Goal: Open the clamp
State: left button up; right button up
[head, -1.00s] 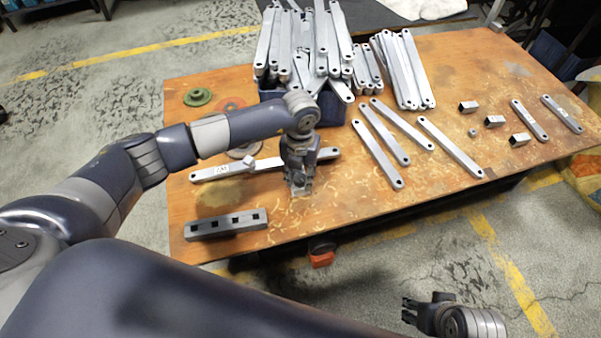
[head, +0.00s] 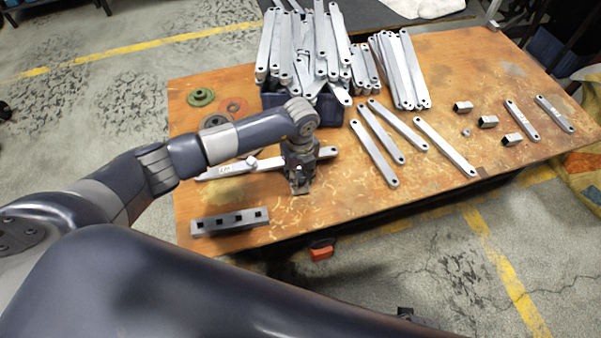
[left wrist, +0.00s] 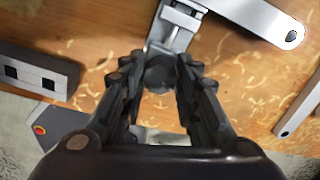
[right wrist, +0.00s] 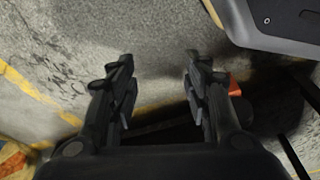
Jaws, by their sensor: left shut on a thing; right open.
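The clamp (left wrist: 180,22) is a silver metal piece at the top of the left wrist view, beside the end of a long bracket (left wrist: 258,18). My left gripper (left wrist: 160,70) is shut on a dark round part at the clamp's near end, which looks like its knob or handle; the fingers partly hide it. In the head view my left gripper (head: 300,178) points down at the table's front and hides most of the clamp. My right gripper (right wrist: 157,75) is open and empty, above the floor in front of the table. Only a bit of it shows at the head view's bottom edge.
A grey block with square holes (head: 230,221) lies at the table's front left. A blue bin (head: 273,102) full of brackets stands at the back. Loose brackets (head: 445,147) and small square tubes (head: 487,122) lie to the right. An orange-red part (head: 321,253) hangs under the front edge.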

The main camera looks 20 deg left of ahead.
pick_arm(q)
jog(key=n+p, duration=0.3)
jog(key=n, duration=0.2)
pick_arm(e)
jog(key=s+d+f, duration=0.1)
jog(key=s+f, duration=0.6)
jog(key=s, duration=0.1)
jog(key=shift+f+g, duration=0.25)
jog(key=shift+g, duration=0.05)
pick_arm(q)
jog(key=o, duration=1)
pick_arm(e)
jog(key=shift+w+d+r, duration=0.1)
jog(key=shift+w, duration=0.2)
jog(key=shift+w+d, duration=0.1)
